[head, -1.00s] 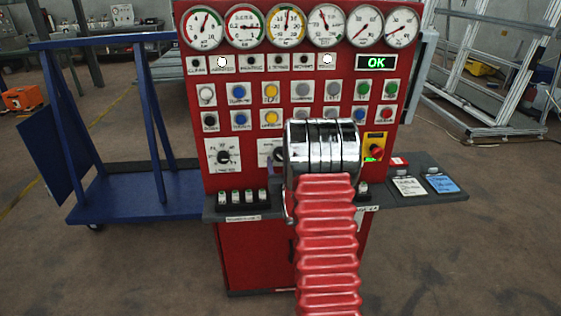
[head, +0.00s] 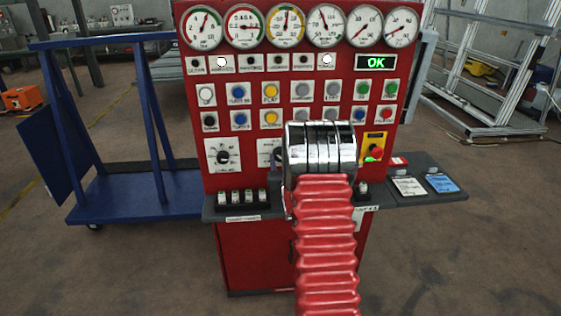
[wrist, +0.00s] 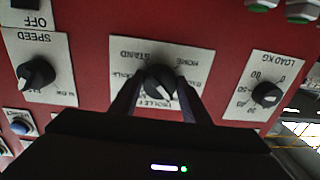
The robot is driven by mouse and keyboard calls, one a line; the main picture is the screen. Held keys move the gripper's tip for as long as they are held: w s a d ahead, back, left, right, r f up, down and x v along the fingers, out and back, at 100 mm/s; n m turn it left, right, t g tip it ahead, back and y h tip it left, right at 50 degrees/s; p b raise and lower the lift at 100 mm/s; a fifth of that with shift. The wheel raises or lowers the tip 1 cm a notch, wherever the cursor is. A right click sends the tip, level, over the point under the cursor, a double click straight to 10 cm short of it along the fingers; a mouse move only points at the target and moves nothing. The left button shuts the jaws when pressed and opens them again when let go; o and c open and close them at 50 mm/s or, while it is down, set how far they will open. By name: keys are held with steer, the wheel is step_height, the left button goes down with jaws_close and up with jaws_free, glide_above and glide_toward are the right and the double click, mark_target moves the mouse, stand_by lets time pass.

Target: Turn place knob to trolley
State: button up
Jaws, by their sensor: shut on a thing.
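The place knob (wrist: 161,82) is a black round knob on a white plate (wrist: 200,60), centred in the upside-down wrist view. My gripper (wrist: 160,88) is shut on the knob, one dark finger on each side. In the head view my chrome and red arm covers most of the knob and the gripper. A blue trolley (head: 150,195) stands left of the red panel (head: 345,80).
In the wrist view the SPEED knob (wrist: 37,74) is to the left and the LOAD KG knob (wrist: 266,94) to the right. A yellow-backed red switch (head: 376,150) and rows of buttons are close to my arm. A lit display (head: 377,62) reads OK.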

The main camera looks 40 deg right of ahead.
steer(key=shift+a, duration=0.2)
steer(key=shift+c, duration=0.7)
steer(key=shift+m, duration=0.3)
steer(key=m, duration=0.4)
steer(key=shift+w, duration=0.15)
steer(key=shift+m+h, duration=0.3)
steer(key=shift+m, duration=1.9)
